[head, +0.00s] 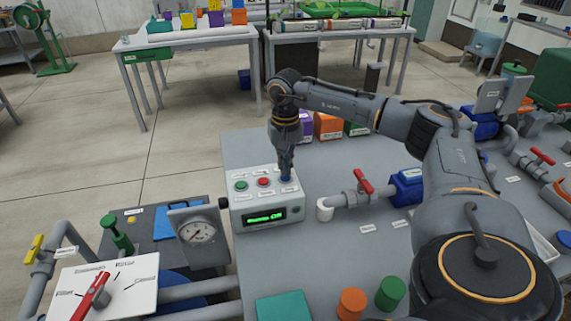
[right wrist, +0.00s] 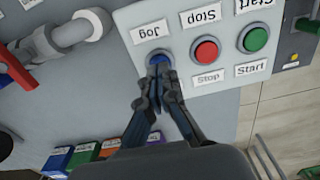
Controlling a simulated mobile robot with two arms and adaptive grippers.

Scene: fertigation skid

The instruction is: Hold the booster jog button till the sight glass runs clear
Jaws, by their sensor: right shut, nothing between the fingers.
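The booster control box (head: 240,214) is light grey and stands on the grey bench, with green, red and blue buttons in a row. The blue button (right wrist: 158,57) is labelled Jog in the right wrist view. My right gripper (head: 286,174) points down onto the blue button, its fingers shut and empty. In the right wrist view its fingertips (right wrist: 160,74) overlap the near edge of the button and seem to touch it; I cannot tell how far it is pressed. I cannot make out a sight glass. My left gripper is not in view.
The red Stop button (right wrist: 205,49) and green Start button (right wrist: 255,38) sit close beside the jog button. A green-lit display (head: 264,217) is on the box front. A pressure gauge (head: 197,231) stands left, a red-handled valve (head: 363,182) right. Coloured boxes (head: 328,126) stand behind.

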